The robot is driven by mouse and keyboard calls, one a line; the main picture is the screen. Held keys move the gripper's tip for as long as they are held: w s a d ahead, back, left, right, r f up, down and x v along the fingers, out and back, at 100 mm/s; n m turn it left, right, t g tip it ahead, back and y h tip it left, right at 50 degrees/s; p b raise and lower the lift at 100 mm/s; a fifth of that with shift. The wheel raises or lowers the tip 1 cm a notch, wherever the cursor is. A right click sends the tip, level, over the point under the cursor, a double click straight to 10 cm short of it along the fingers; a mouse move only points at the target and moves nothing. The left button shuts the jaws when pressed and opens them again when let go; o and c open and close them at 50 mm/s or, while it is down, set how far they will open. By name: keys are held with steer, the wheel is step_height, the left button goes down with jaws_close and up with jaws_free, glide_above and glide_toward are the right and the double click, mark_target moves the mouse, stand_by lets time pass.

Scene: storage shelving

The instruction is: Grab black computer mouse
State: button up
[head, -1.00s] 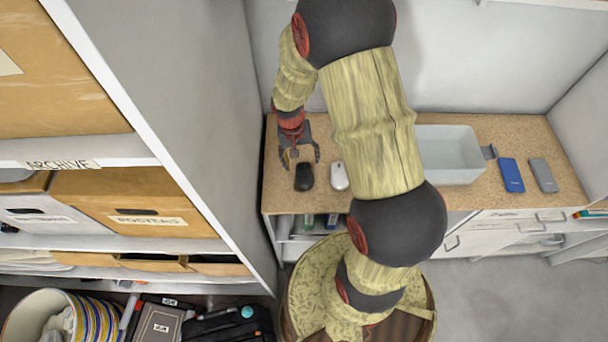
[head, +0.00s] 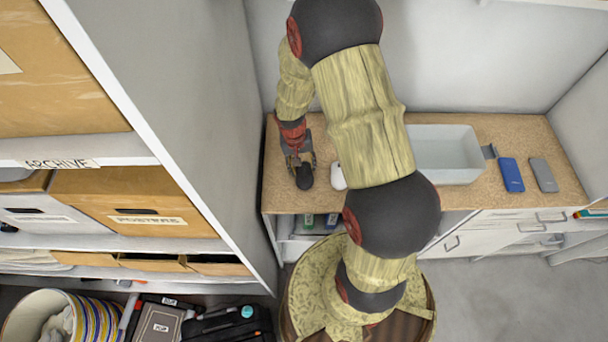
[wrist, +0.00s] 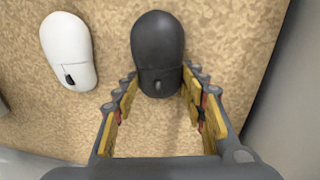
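The black computer mouse (head: 304,179) lies on the cork-coloured counter near its left end. In the wrist view the black mouse (wrist: 158,50) is upright in the picture, with its lower end between my fingertips. My gripper (head: 299,160) is over the far end of the mouse in the head view. In the wrist view my gripper (wrist: 158,84) is open, one finger on each side of the mouse. I cannot tell whether either finger touches it. A white mouse (head: 338,176) lies just to the right in the head view; it is on the left in the wrist view (wrist: 68,48).
A pale open bin (head: 446,176), a blue phone-like item (head: 511,175) and a grey one (head: 543,175) are farther right on the counter (head: 530,142). A tall shelf panel (head: 185,110) stands close on the left. Cork surface is clear around the mice.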

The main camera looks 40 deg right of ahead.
steer(key=c, duration=0.6)
